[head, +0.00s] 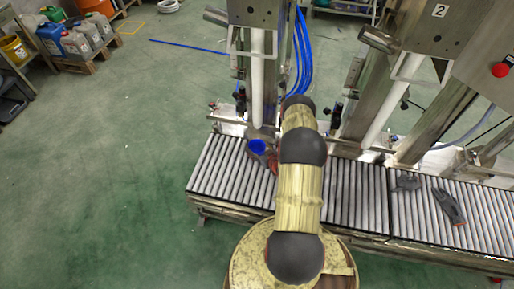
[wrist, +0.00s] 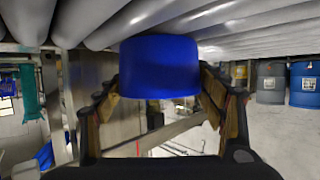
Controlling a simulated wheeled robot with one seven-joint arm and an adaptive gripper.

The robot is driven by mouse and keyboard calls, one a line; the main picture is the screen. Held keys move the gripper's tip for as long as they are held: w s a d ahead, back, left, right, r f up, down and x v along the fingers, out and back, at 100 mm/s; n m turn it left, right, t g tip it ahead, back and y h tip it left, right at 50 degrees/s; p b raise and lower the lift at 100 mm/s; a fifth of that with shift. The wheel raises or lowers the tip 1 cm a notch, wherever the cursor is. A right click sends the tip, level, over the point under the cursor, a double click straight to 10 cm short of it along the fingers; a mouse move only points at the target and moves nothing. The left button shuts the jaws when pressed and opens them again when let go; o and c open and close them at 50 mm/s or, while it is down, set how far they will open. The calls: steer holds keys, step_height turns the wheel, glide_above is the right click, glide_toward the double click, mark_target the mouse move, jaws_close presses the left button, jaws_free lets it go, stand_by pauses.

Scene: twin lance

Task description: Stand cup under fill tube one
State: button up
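The blue cup (head: 258,146) is at the near end of the left filling station, in line below its white fill tube (head: 257,80). That station's number is not readable; the right one bears a 2. My gripper (head: 268,157) is mostly hidden by my arm in the head view. In the wrist view, which is upside down, the cup (wrist: 160,68) sits between my gripper's fingers (wrist: 160,88), which lie against both its sides. The cup looks upright, its one end close to the rollers; I cannot tell whether it touches them.
The roller conveyor (head: 225,172) runs across under both stations. A second white tube (head: 392,105) stands at the right. Dark grey items (head: 447,205) lie on the right rollers. The green floor at left is open. Drums (wrist: 304,84) show in the wrist view.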

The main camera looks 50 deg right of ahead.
steer(key=o, duration=0.3)
steer(key=shift+r, duration=0.15)
steer(key=p+v, duration=0.4)
steer(key=v, duration=0.7)
steer(key=shift+s+a+r, duration=0.1)
steer(key=shift+s+r, duration=0.05)
steer(key=shift+s, duration=0.1)
steer(key=shift+s+a, duration=0.1)
steer(key=shift+s, duration=0.1)
